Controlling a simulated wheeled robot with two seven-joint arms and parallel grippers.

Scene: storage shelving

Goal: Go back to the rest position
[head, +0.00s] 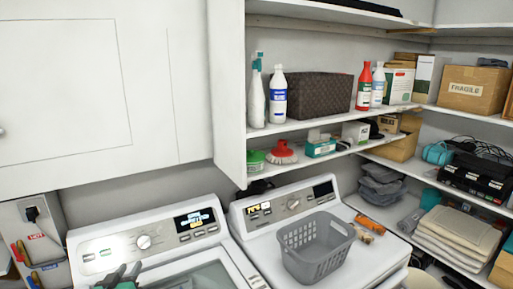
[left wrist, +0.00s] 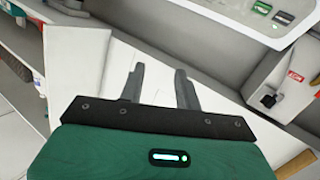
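My left gripper (head: 122,274) shows at the bottom left of the head view, in front of the left washing machine. In the left wrist view its two dark fingers (left wrist: 158,84) stand apart with nothing between them, so it is open and empty. The green gripper body (left wrist: 150,155) fills the bottom of that view. My right gripper is in neither view.
The left machine (head: 150,240) and right machine (head: 290,203) stand side by side. A grey basket (head: 316,262) sits on the right one. Shelves (head: 335,130) above hold bottles and a dark woven box (head: 315,97). A white cabinet (head: 90,90) hangs at upper left.

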